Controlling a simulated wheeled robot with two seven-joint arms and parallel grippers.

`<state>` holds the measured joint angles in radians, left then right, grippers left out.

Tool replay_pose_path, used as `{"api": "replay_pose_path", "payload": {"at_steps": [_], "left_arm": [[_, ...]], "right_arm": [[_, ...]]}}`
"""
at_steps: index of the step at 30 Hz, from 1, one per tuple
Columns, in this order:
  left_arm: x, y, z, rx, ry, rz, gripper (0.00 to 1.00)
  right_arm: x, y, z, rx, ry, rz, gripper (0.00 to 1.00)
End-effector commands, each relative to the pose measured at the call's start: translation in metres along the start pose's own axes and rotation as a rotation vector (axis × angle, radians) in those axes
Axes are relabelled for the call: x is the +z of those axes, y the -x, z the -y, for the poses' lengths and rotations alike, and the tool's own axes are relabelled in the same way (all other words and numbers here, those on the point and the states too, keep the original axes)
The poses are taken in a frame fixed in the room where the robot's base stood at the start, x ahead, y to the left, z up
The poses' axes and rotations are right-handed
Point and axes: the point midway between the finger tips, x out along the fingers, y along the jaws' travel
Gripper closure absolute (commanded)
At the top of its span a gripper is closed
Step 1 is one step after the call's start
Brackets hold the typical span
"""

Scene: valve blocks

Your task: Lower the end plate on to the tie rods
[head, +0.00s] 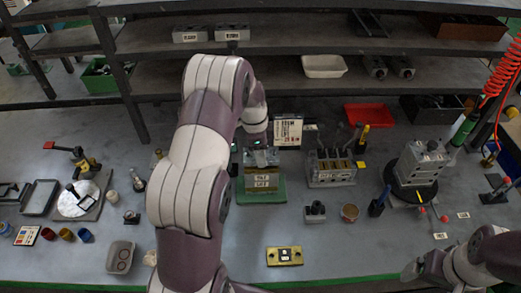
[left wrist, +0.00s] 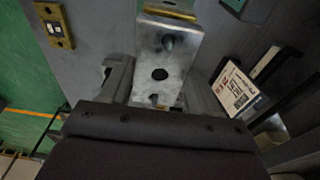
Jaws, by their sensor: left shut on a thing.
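My left gripper (head: 256,152) is over the green stand (head: 262,193) near the middle of the bench. In the left wrist view its fingers (left wrist: 160,100) are shut on a grey metal end plate (left wrist: 160,55), which has a dark round hole. A rounded nub shows at the plate's other hole; I cannot tell if it is a tie rod. In the head view a pale labelled block (head: 262,181) stands on the green stand below the gripper. The tie rods are not clearly visible, and any gap beneath the plate is hidden. My right gripper (head: 411,271) is low at the right, its jaws unclear.
A grey valve block with levers (head: 331,168) stands right of the stand. A grey housing on a dark round base (head: 412,188) is farther right. A brass plate (head: 285,256) lies in front. A printed card (head: 288,132) stands behind. Shelving runs along the back.

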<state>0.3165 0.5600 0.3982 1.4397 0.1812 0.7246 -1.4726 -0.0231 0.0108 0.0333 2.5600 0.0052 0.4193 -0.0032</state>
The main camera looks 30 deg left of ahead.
Motion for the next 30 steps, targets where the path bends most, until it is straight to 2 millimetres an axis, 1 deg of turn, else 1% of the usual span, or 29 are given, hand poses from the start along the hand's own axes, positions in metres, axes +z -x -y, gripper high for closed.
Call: {"api": "replay_pose_path", "payload": {"at_steps": [22, 23, 24, 25, 30], "left_arm": [[0.002, -0.019, 0.0, -0.001, 0.0, 0.0, 0.8], [0.002, -0.018, 0.0, -0.001, 0.0, 0.0, 0.29], [0.002, -0.018, 0.0, -0.001, 0.0, 0.0, 0.16], [0.002, -0.018, 0.0, -0.001, 0.0, 0.0, 0.09], [0.002, -0.018, 0.0, 0.0, 0.0, 0.0, 0.09]], "right_arm": [[0.002, -0.014, 0.0, 0.0, 0.0, 0.0, 0.09], [0.002, -0.013, 0.0, 0.0, 0.0, 0.0, 0.09], [0.002, -0.013, 0.0, 0.0, 0.0, 0.0, 0.09], [0.002, -0.013, 0.0, 0.0, 0.0, 0.0, 0.09], [0.002, -0.013, 0.0, 0.0, 0.0, 0.0, 0.09]]}}
